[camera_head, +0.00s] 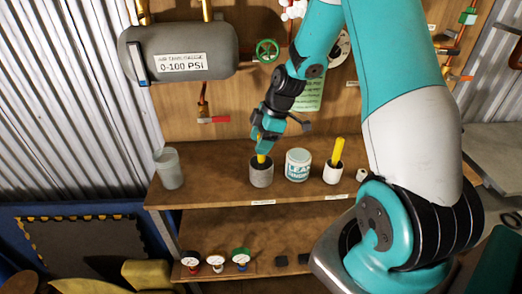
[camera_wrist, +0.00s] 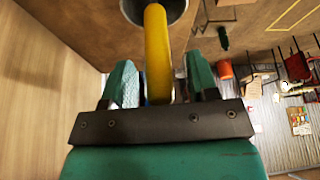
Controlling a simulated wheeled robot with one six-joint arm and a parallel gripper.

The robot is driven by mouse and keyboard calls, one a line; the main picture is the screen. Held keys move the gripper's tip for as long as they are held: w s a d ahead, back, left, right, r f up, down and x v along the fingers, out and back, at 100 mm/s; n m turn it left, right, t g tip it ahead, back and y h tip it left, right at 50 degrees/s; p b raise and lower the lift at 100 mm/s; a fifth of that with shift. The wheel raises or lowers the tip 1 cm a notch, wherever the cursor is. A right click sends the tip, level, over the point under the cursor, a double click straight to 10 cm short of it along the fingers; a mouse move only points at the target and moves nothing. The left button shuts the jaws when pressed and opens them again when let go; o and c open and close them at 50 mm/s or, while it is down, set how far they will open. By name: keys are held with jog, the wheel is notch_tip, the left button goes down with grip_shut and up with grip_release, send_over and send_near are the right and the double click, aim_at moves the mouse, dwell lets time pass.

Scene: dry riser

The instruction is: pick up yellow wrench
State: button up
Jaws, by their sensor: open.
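A yellow tool, taken as the yellow wrench (camera_head: 261,159), stands in a dark grey cup (camera_head: 261,176) on the wooden shelf. My gripper (camera_head: 265,142) is just above this cup, pointing down, and hides part of the tool. In the wrist view the yellow wrench (camera_wrist: 157,50) shows as a smooth yellow bar rising from the cup (camera_wrist: 178,12). It lies between the two teal fingers of my gripper (camera_wrist: 161,85), with gaps on both sides. The fingers are open. The tool's lower end is hidden in the cup.
A white labelled can (camera_head: 298,165) stands just right of the grey cup. A translucent beaker (camera_head: 168,168) is at the left. A grey tank (camera_head: 185,52) and valves are on the wall behind.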

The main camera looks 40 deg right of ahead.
jog(key=shift+w+a+f, duration=0.15)
jog(key=shift+a+f, duration=0.1)
jog(key=shift+f, duration=0.35)
jog(key=c, duration=1)
grip_shut()
jog(key=shift+r, duration=0.1)
